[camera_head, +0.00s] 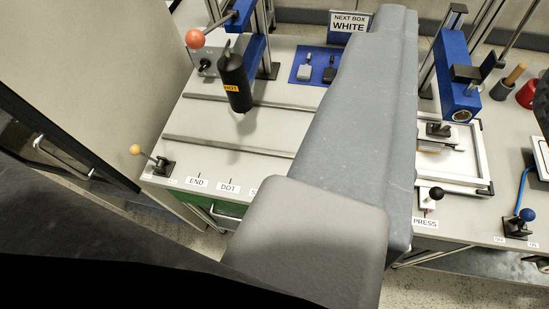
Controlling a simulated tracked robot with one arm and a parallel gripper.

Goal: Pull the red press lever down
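A red-orange ball knob (195,38) sits at the end of a short dark lever arm at the upper left. The lever joins a blue press head (243,14), which is cut off by the top edge. The knob stands out to the left of the press, above the bench. My gripper is not in view. My large grey arm link crosses the middle of the picture and hides part of the bench, to the right of the knob and apart from it.
A yellow-knobbed lever (136,150) is at the bench's left edge. A second blue press (457,92) and a black-knobbed lever (435,194) by the PRESS label are at right. The grooved bench (245,130) has clear space.

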